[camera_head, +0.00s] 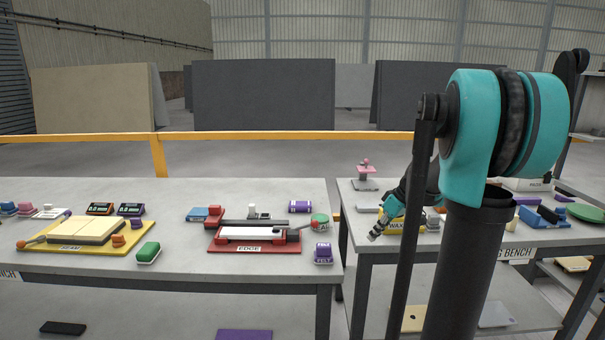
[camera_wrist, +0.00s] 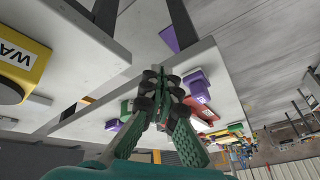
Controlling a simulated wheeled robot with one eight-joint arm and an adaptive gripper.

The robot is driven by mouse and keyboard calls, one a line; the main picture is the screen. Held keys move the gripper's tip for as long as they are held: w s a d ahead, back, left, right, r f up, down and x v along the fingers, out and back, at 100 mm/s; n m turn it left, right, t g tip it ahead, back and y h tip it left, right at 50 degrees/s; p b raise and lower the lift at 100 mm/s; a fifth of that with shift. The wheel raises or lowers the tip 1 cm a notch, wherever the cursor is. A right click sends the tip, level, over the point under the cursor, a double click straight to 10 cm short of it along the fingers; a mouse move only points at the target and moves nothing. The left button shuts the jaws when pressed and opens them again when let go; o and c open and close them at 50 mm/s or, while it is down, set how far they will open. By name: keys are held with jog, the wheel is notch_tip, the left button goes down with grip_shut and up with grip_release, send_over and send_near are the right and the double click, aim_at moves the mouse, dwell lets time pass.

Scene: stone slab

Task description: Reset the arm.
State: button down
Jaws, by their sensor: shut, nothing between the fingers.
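My gripper (camera_head: 375,235) shows in the head view in front of the right bench, small and partly hidden behind my own arm. In the wrist view my gripper (camera_wrist: 165,118) fills the lower middle, its green and black fingers together with nothing between them. It is held in the air, and the bench surfaces lie beyond it. My teal arm joint and dark column cover much of the right side of the head view.
The right bench (camera_head: 345,205) holds a pink-topped item (camera_head: 366,170). A yellow rail (camera_head: 260,135) runs behind.

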jog(key=s+a+f+m+h, duration=0.1)
jog(key=s+f+m, duration=0.1)
jog(key=s+f, duration=0.2)
jog(key=s+a+f+m+t+h, duration=0.1)
jog(key=s+f+m+h, duration=0.1)
jog(key=s, duration=0.8)
jog(key=s+a+f+m+t+h, duration=0.1)
jog(key=s+f+m+h, duration=0.1)
jog(key=s+f+m, duration=0.2)
jog(key=s+f, duration=0.2)
jog(key=s, duration=0.2)
jog(key=shift+a, duration=0.35)
jog(key=shift+f, duration=0.1)
